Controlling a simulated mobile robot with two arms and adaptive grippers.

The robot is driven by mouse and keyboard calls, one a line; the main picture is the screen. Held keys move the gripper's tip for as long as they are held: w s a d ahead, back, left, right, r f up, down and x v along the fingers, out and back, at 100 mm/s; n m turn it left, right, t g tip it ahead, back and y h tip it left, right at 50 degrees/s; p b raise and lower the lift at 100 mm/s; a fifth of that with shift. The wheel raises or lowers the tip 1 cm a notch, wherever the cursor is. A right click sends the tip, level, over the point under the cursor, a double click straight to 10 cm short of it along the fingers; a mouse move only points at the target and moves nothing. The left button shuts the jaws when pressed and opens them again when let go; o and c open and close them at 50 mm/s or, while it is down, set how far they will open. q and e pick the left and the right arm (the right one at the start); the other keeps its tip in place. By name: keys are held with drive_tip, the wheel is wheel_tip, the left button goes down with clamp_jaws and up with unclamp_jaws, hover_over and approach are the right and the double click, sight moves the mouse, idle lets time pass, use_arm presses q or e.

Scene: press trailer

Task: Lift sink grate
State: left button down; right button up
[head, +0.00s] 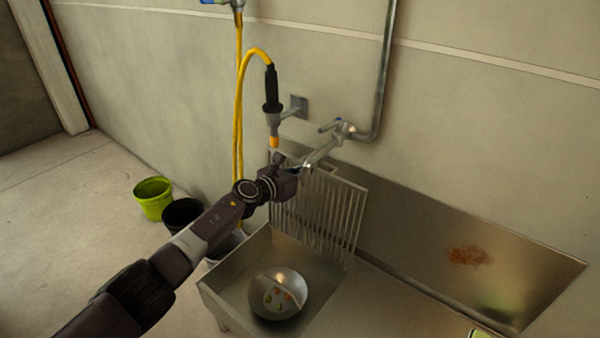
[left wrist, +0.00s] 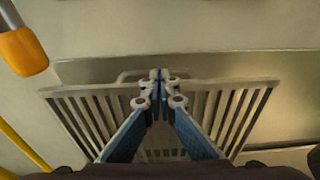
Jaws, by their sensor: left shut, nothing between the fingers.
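The sink grate (head: 335,212), a metal rack of parallel bars, stands upright at the back of the sink, leaning by the wall. In the left wrist view the grate (left wrist: 234,112) spreads behind my fingers, with a small loop handle (left wrist: 124,76) on its top edge. My left gripper (head: 290,163) is at the top left part of the grate. In the left wrist view my left gripper (left wrist: 160,76) is shut and empty, its tips close to the handle. Whether they touch it I cannot tell. My right gripper is not in view.
A metal bowl (head: 278,294) with food scraps lies in the sink (head: 232,282). A green bucket (head: 153,199) and a black bucket (head: 183,216) stand on the floor at left.

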use_arm(q)
drive_tip(key=v, duration=1.2)
drive_tip(key=shift+f, duration=0.2)
idle(0.4)
